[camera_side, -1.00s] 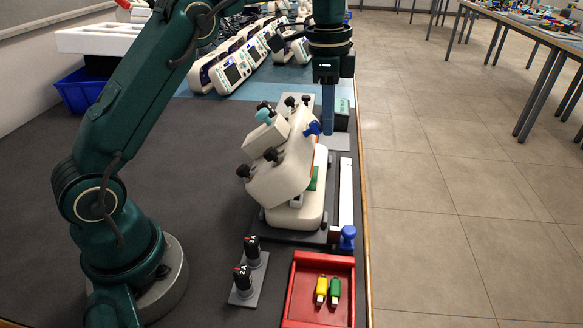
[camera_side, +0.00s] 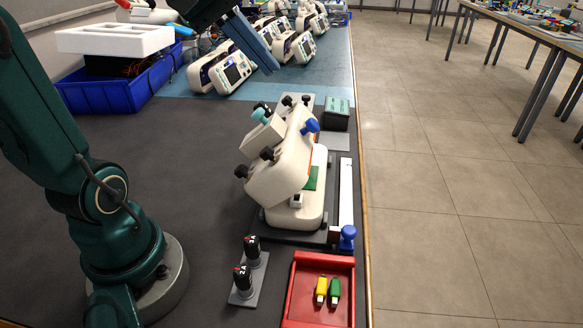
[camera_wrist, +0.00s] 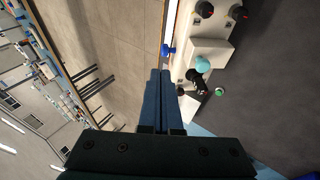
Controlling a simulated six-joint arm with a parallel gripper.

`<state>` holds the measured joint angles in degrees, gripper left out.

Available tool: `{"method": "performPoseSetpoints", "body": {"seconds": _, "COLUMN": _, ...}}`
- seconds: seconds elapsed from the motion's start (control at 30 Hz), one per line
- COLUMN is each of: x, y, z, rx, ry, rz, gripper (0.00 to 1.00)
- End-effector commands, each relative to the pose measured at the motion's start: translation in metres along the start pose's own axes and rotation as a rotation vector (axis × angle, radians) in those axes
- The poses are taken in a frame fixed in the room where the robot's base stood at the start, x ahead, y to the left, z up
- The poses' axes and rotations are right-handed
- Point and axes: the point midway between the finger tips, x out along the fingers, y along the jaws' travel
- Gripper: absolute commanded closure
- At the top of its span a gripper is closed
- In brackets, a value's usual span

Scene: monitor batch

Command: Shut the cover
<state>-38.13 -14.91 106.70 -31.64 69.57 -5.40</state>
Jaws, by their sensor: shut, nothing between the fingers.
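The cream cover (camera_side: 278,180) of the opened monitor stands tilted up over its cream base (camera_side: 300,215), with a gap on the right where a green board (camera_side: 312,178) shows. The cover carries black knobs, a teal knob (camera_side: 260,115) and a blue knob (camera_side: 309,126). In the wrist view the cover (camera_wrist: 210,55) is right of the fingers, with the teal knob (camera_wrist: 202,64) on it. My gripper (camera_side: 272,68) is above and behind the cover, apart from it, its blue fingers slanting down to the right. In the wrist view its fingers (camera_wrist: 160,74) are together and empty.
A red tray (camera_side: 320,260) with a yellow and a green stick is at the front. Two black-handled tools (camera_side: 246,265) stand left of it. A small dark green box (camera_side: 337,114) sits behind the base. Several monitors (camera_side: 225,72) line the back. The mat left of the base is clear.

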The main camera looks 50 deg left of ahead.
Motion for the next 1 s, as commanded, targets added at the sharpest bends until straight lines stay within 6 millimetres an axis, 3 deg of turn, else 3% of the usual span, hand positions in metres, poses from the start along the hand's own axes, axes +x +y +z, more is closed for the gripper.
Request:
{"method": "performPoseSetpoints", "body": {"seconds": 0.6, "x": 0.11, "y": -0.001, "z": 0.003, "rx": 0.005, "ry": -0.012, "rz": -0.005, "gripper": 1.0}}
{"method": "performPoseSetpoints", "body": {"seconds": 0.8, "x": 0.129, "y": -0.001, "z": 0.002, "rx": 0.006, "ry": -0.007, "rz": -0.004, "gripper": 1.0}}
{"method": "performPoseSetpoints", "body": {"seconds": 1.0, "x": 0.134, "y": -0.001, "z": 0.001, "rx": 0.006, "ry": -0.004, "rz": -0.004, "gripper": 1.0}}
